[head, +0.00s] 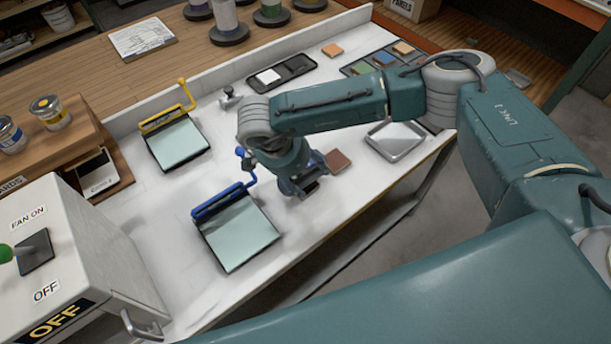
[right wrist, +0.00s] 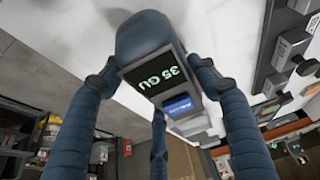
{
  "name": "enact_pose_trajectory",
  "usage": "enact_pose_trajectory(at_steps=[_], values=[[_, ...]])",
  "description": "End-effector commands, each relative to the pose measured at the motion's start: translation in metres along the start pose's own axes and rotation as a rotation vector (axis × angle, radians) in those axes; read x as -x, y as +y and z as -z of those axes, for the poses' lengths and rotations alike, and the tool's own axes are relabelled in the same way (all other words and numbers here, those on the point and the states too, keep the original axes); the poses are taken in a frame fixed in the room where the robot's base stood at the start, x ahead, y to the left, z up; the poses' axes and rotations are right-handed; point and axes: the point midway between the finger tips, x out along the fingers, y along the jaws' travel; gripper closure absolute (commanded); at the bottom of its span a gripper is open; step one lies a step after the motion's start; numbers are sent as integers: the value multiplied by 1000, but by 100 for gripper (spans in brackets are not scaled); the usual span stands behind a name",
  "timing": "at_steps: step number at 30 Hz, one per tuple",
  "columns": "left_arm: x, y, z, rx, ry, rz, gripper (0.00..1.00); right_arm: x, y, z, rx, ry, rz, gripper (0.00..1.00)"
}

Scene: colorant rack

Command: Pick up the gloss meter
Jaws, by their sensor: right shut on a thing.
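The gloss meter (right wrist: 150,45) is a dark rounded device with a lit display reading "35 GU" and a small blue panel below it. In the right wrist view it sits between the fingers of my right gripper (right wrist: 153,72), which is shut on it. In the head view my right gripper (head: 304,188) is low over the front part of the white bench, right of the blue-handled panel. There the meter is mostly hidden by the gripper and wrist. I cannot tell whether it touches the bench. My left gripper is not in view.
A glass panel with a blue bar (head: 240,235) lies left of the gripper, and one with a yellow bar (head: 178,145) lies behind it. A brown tile (head: 338,160) and a metal tray (head: 396,140) are to the right. A white switch box (head: 75,250) stands front left.

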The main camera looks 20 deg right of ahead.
Motion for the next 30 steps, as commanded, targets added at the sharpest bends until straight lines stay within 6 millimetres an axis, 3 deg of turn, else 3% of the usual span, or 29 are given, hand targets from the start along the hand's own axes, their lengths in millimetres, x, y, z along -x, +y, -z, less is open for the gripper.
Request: enact_pose_trajectory(at_steps=[5,19,24,30], values=[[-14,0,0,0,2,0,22,25,-2,11,-2,1,8,82],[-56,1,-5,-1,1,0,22,140,-1,58,-2,1,7,82],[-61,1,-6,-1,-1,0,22,164,0,68,-1,1,3,82],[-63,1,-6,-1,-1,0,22,175,0,72,0,0,2,82]])
